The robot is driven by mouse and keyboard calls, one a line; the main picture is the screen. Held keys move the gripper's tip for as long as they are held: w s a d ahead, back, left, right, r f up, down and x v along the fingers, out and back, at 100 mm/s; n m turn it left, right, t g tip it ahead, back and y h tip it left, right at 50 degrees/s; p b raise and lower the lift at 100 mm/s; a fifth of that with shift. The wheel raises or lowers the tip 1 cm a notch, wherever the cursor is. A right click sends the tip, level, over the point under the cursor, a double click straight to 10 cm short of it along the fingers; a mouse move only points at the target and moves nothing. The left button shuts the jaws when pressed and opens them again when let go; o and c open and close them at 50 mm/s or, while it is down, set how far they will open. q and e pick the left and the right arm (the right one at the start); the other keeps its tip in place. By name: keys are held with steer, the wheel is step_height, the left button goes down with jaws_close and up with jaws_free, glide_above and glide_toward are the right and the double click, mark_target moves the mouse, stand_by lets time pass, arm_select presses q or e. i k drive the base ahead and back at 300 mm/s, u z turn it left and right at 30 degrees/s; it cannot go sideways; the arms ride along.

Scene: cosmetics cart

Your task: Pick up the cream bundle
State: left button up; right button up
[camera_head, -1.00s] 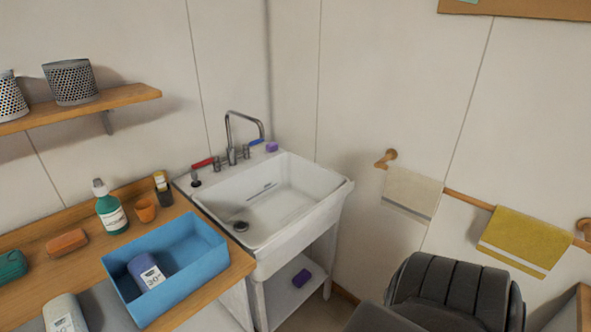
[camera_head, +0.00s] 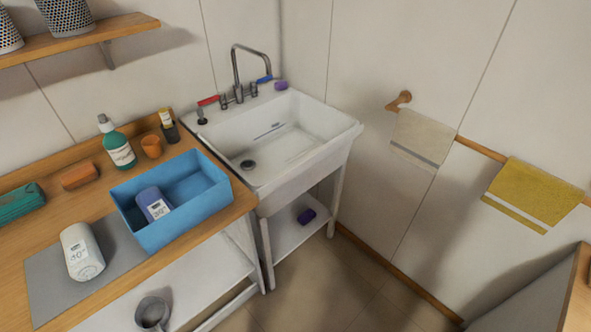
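I cannot tell whether this towel is the cream bundle. Neither of my grippers is in view.
A white sink (camera_head: 277,147) stands in the corner. Brown floor (camera_head: 345,290) is open at bottom centre.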

mark_target(84, 260)
steer(key=u, duration=3.65)
steer(key=i, duration=1.85)
steer(key=z, duration=2.95)
